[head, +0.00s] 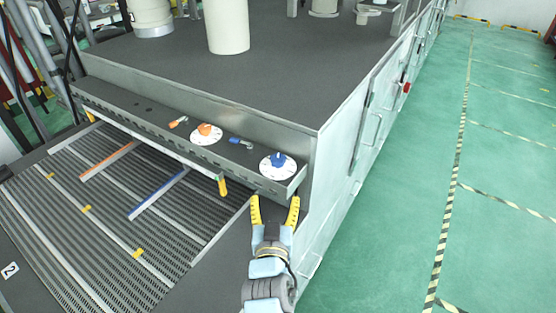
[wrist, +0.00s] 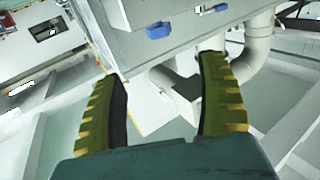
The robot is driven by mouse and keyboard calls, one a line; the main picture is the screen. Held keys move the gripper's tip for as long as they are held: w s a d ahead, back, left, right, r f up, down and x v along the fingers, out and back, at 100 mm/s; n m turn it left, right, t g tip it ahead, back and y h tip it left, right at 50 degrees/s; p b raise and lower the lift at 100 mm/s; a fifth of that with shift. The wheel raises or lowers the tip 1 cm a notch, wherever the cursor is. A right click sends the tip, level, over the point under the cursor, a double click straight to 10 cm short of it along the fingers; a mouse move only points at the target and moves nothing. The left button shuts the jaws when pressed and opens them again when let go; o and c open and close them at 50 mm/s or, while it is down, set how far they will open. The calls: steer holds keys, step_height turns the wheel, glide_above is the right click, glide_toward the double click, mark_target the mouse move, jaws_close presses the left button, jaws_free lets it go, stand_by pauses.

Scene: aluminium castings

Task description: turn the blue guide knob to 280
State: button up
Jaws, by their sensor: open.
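The blue guide knob (head: 278,160) sits on a white round dial (head: 266,168) at the right end of the grey ledge. Its scale figures are too small to read. My gripper (head: 275,199) is open and empty, with its yellow fingers pointing up toward the ledge just below the dial in the head view. It is apart from the knob. In the wrist view my gripper (wrist: 163,66) also shows spread and empty. A blue part (wrist: 158,30) appears beyond the fingertips there; I cannot tell whether it is the knob.
An orange knob (head: 205,130) on its own dial, an orange lever (head: 179,121) and a blue lever (head: 241,142) stand along the ledge. Slatted conveyor (head: 100,220) with orange and blue guide bars lies below left. Green floor (head: 400,200) is clear at right.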

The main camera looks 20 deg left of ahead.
mark_target(278, 163)
steer(key=shift+p+x, duration=1.55)
steer(key=shift+x, duration=6)
steer(key=c, duration=1.2)
